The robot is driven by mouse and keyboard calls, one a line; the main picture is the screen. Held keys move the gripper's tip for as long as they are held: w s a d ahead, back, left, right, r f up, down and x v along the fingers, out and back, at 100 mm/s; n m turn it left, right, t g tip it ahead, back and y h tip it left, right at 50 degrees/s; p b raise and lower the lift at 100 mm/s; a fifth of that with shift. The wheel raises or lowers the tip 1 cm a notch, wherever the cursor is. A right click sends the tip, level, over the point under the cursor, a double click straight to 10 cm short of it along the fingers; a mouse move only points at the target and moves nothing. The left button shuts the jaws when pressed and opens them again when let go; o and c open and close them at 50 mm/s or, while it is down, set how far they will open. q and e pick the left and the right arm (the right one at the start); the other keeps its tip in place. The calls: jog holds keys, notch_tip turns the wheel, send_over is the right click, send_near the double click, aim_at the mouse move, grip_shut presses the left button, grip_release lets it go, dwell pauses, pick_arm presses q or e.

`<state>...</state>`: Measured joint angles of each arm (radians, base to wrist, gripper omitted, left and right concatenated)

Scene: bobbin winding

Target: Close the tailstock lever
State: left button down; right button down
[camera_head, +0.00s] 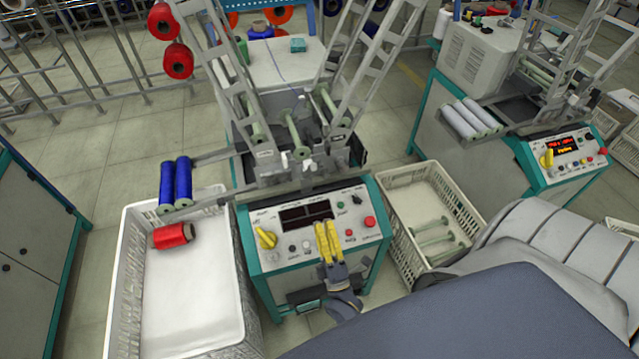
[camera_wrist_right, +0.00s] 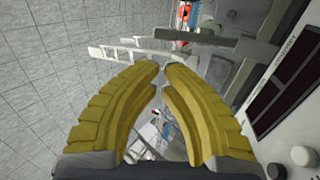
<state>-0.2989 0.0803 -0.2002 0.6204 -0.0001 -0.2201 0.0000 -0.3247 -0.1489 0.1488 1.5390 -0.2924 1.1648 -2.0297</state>
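The winding machine's control panel (camera_head: 290,245) faces me in the middle of the head view, with the winding head above it. A pale green bobbin (camera_head: 293,132) stands tilted in the middle of the winding head. A dark grey mechanism (camera_head: 338,132) is to its right; I cannot clearly single out the tailstock lever there. My right gripper (camera_head: 327,224) has yellow fingers and is over the front panel, below the winding head. In the right wrist view my right gripper (camera_wrist_right: 161,66) has its fingertips nearly together, with nothing held. My left gripper is out of view.
A white crate (camera_head: 128,285) at the left holds a red spool (camera_head: 174,236). Two blue spools (camera_head: 183,182) rest on an arm above it. A second crate (camera_head: 389,222) at the right holds green bobbins. Slanted metal frames (camera_head: 365,75) rise above the winding head.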

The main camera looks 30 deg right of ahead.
aim_at(308, 169)
jog(key=x, duration=1.2)
jog(key=shift+w+r, duration=0.25)
jog(key=shift+w, duration=0.05)
jog(key=shift+d, duration=0.1)
jog(key=shift+w+r, duration=0.1)
jog(key=x, duration=0.9)
jog(key=shift+w+d, duration=0.2)
jog(key=shift+w, duration=0.4)
jog(key=shift+w+d, duration=0.15)
jog(key=shift+w, duration=0.4)
jog(key=shift+w+d, duration=0.2)
jog(key=shift+w, duration=0.35)
jog(key=shift+r, duration=0.1)
jog(key=v, duration=0.7)
jog(key=shift+s+f, duration=0.25)
jog(key=shift+f, duration=0.05)
